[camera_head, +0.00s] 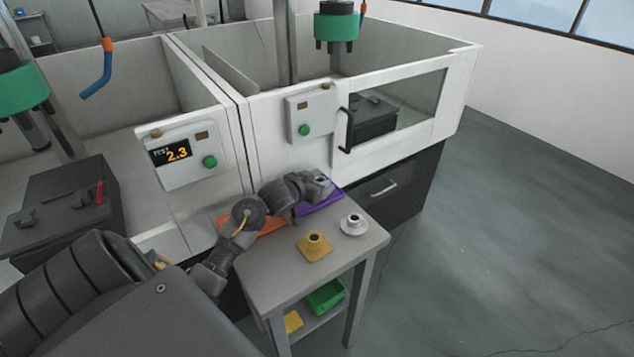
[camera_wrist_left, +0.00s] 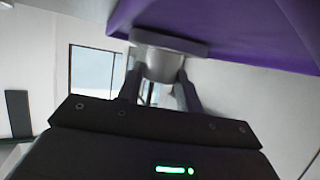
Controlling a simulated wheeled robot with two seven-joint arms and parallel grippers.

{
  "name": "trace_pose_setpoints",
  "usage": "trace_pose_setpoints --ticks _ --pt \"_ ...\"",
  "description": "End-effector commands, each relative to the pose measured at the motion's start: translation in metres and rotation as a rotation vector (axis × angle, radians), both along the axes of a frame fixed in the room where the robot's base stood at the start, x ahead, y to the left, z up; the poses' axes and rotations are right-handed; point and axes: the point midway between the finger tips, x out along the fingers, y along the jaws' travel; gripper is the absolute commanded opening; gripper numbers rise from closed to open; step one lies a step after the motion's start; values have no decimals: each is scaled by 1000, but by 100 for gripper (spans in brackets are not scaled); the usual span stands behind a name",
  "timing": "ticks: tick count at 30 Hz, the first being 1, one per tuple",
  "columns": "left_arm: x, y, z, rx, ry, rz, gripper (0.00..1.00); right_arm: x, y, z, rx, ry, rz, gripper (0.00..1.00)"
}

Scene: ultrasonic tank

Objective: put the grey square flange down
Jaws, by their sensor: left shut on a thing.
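My left gripper (camera_head: 308,184) reaches over the small table and is shut on the grey square flange (camera_head: 321,181). In the left wrist view the fingers (camera_wrist_left: 160,78) clasp the flange's round neck (camera_wrist_left: 160,62), and its square plate (camera_wrist_left: 153,41) faces the purple mat (camera_wrist_left: 235,30). In the head view the flange is over the purple mat (camera_head: 324,204) at the table's back. I cannot tell whether the plate touches the mat. My right gripper is not in view.
The grey table (camera_head: 284,275) also holds an orange mat (camera_head: 267,226), a yellow square flange (camera_head: 314,247) and a whitish round flange (camera_head: 353,225) nearby. A white machine (camera_head: 285,160) stands close behind. A green bin (camera_head: 325,296) is on the lower shelf. The table's front left is clear.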

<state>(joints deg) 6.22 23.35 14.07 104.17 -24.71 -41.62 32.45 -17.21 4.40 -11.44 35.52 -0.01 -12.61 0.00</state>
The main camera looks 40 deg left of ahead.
Motion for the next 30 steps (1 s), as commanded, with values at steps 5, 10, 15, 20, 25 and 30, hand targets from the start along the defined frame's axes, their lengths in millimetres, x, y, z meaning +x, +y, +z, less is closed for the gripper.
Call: trace_pose_setpoints --ticks 5,10,15,20,25,30 --pt "0 0 -2 0 -1 0 6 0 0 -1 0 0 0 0" --pt "0 0 -2 0 0 0 54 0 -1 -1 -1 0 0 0" --pt "0 0 -2 0 0 -1 57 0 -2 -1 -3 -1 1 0" --pt "0 0 0 0 0 -1 57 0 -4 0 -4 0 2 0" --pt "-16 -2 7 1 0 -2 57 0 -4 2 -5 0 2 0" --pt "-49 -5 21 3 1 -3 57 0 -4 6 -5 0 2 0"
